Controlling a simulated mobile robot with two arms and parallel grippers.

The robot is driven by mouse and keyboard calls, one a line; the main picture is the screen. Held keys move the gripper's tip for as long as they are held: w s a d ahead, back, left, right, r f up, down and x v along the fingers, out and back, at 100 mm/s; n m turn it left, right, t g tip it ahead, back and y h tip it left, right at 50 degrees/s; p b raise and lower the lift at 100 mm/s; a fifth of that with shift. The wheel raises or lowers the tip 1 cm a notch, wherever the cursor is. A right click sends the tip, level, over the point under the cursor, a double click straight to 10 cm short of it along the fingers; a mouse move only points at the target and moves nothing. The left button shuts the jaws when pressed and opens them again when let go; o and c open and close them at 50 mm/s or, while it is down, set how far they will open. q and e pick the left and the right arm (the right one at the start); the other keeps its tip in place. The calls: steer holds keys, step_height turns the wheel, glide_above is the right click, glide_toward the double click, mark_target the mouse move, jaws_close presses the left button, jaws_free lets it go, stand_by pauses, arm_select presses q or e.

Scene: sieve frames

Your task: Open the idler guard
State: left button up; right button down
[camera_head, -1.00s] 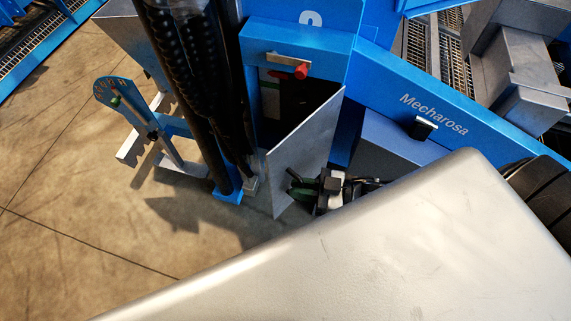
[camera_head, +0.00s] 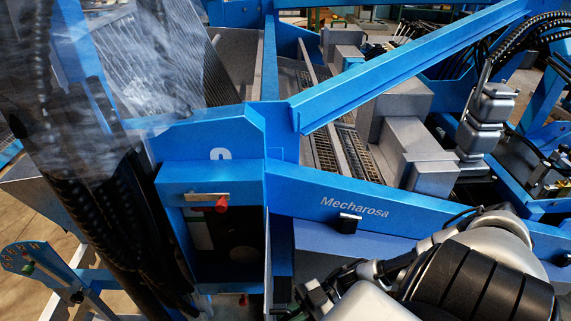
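A flat grey metal panel (camera_head: 268,270), which I take to be the idler guard, shows nearly edge-on at the right side of the blue housing (camera_head: 215,178). It stands swung out, and the dark inside of the housing is uncovered. A red knob with a metal latch bar (camera_head: 208,197) is above the opening. My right gripper (camera_head: 308,300) is at the bottom, just right of the panel, with a bit of green beside it. Its fingertips are too small and partly cut off to tell their state or whether they touch the panel. My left gripper is not in view.
Black ribbed hoses (camera_head: 95,220) run down the left, partly blurred. A blue stand with a scale (camera_head: 28,258) is at the lower left. A blue beam marked Mecharosa (camera_head: 400,212) with a black catch (camera_head: 347,222) crosses behind my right arm. Grey blocks (camera_head: 415,155) stand beyond.

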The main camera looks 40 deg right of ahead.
steer(key=c, duration=1.2)
jaws_free()
steer(key=v, duration=1.1)
steer(key=shift+a, duration=0.1)
